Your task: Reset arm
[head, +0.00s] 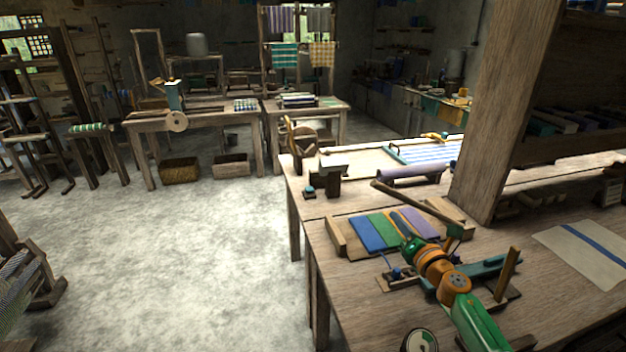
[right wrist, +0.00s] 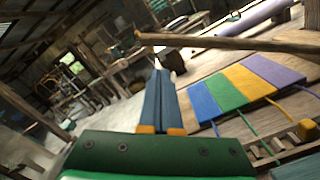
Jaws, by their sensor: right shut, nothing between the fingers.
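My right gripper (head: 408,243) reaches in over the wooden table, on my green and orange right arm. In the right wrist view its two blue-grey fingers (right wrist: 160,76) lie together, shut with nothing between them. A panel of blue, green, yellow and purple strips (head: 368,234) lies just beyond the gripper in the head view. The panel also shows to the right of the fingers in the right wrist view (right wrist: 228,92), apart from them. My arm and gripper hide part of the panel's near edge. My left gripper is in neither view.
A wooden stick (head: 415,204) slants above the panel. A thick wooden post (head: 505,110) stands on the table (head: 345,285) at right. A small blue-knobbed block (head: 397,277) and an upright wooden peg (head: 508,272) are close to my arm. Open floor (head: 190,245) lies left.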

